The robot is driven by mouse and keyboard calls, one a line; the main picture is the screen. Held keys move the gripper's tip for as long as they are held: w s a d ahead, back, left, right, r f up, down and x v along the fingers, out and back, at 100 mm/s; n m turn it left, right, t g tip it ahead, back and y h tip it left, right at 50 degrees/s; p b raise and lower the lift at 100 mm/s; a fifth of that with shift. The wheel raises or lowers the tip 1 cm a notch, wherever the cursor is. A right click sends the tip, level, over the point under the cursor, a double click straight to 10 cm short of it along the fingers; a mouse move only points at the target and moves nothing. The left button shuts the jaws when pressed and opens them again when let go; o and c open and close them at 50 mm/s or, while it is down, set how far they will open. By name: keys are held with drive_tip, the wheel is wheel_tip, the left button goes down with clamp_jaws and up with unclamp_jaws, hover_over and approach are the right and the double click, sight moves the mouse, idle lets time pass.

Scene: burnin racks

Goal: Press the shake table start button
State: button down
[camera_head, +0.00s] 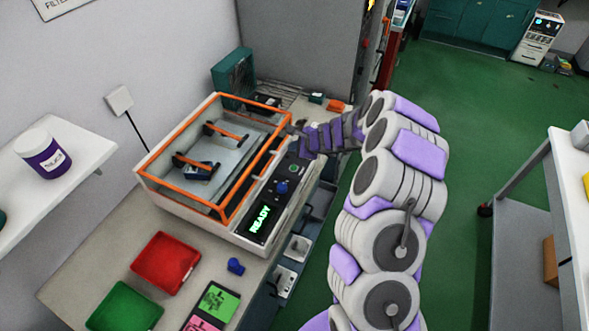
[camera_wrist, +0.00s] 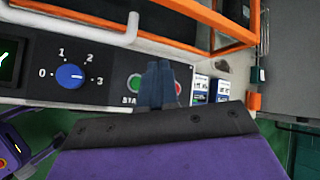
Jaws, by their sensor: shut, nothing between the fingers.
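The shake table (camera_head: 160,205) is a white box with an orange frame, standing on the bench. Its black front panel carries a lit green READY display (camera_head: 261,219), a blue knob (camera_head: 282,187) and a green button. In the wrist view the blue knob (camera_wrist: 69,76) has marks 0 to 3. The green start button (camera_wrist: 134,83) shows just left of my gripper (camera_wrist: 155,88), its label partly covered. A red button (camera_wrist: 178,88) shows on the fingers' right side. My gripper is shut and empty, over the panel between the two buttons. I cannot tell whether it touches the panel.
A red tray (camera_head: 165,263), a green tray (camera_head: 125,308) and a small blue item (camera_head: 236,266) sit on the bench before the shake table. A teal box (camera_head: 232,72) stands behind it. An orange piece (camera_wrist: 254,102) is right of the panel.

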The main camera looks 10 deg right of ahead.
drive_tip(key=b, duration=0.3)
hover_over(296, 169)
drive_tip(key=a, duration=0.1)
wheel_tip(296, 169, down, 4)
drive_tip(key=shift+w+a+f, duration=0.1)
drive_tip(key=d+f+b, duration=0.2)
drive_tip(key=f, duration=0.1)
drive_tip(key=shift+a, duration=0.85)
drive_tip(key=shift+d, duration=0.65)
drive_tip(key=shift+a, duration=0.5)
drive_tip(key=shift+d, duration=0.35)
drive_tip(key=shift+a, duration=0.2)
drive_tip(key=shift+f, duration=0.1)
drive_tip(key=shift+d+f+b, duration=0.15)
drive_tip(key=shift+f+b, duration=0.1)
drive_tip(key=shift+b, duration=0.1)
